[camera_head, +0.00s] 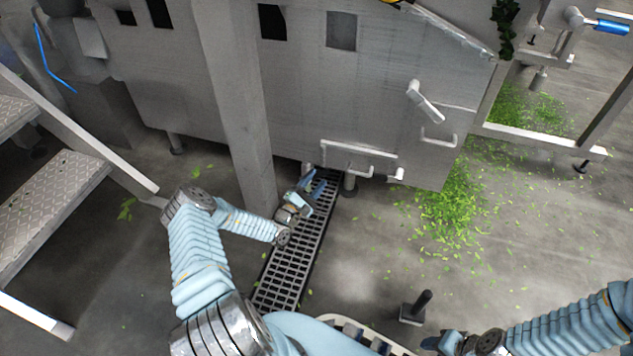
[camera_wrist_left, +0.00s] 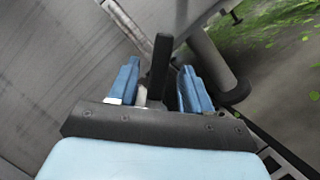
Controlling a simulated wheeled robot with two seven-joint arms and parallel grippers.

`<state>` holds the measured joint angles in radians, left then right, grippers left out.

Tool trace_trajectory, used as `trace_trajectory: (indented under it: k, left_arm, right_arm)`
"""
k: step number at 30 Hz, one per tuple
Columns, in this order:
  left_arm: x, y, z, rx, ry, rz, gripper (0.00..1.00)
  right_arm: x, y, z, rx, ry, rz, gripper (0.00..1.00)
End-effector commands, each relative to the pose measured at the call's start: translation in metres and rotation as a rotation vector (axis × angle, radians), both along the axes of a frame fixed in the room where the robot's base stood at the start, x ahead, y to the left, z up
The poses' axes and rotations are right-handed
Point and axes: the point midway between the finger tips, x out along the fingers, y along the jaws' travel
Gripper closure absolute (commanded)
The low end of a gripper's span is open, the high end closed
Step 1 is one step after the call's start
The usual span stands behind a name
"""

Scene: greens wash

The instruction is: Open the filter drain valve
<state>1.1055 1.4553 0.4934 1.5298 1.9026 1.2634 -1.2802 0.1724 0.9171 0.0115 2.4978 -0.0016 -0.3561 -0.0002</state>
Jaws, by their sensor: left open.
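My left gripper (camera_head: 312,183) is low beside the grey machine's bottom edge, above the floor drain grate. In the left wrist view its two blue fingers are open, on either side of a dark upright lever (camera_wrist_left: 160,65), which looks like the drain valve's handle. A pale metal piece (camera_wrist_left: 141,95) shows at the lever's base. I cannot tell whether either finger touches the lever. In the head view the gripper and the machine's edge hide the lever. My right gripper (camera_head: 447,342) is at the bottom edge, partly cut off, and its fingers are unclear.
Steps (camera_head: 55,200) stand at left. Green leaf scraps (camera_head: 450,210) litter the floor at right.

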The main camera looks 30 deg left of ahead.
Motion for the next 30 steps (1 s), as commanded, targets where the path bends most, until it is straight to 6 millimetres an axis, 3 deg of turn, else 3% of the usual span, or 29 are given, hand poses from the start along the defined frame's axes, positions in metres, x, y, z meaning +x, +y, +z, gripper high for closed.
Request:
trace_trajectory:
  k: [4, 12, 22, 30]
  left_arm:
    - [0.01, -0.0011, 0.0026, 0.0, -0.001, -0.001, 0.51]
    - [0.0114, -0.0011, 0.0034, 0.0, 0.0, -0.001, 0.51]
    - [0.011, -0.0011, 0.0032, 0.0, 0.0, -0.001, 1.0]
    - [0.0107, -0.0012, 0.0032, -0.001, 0.0, -0.002, 1.0]
  right_arm:
    - [0.0002, -0.0001, -0.0028, 0.0, -0.001, 0.0, 0.57]
    - [0.0002, 0.0, -0.0024, 0.0, -0.001, 0.0, 0.57]
    - [0.0003, 0.0, -0.0024, 0.0, -0.001, 0.0, 0.57]
    - [0.0001, 0.0, -0.0022, 0.0, -0.001, 0.0, 0.57]
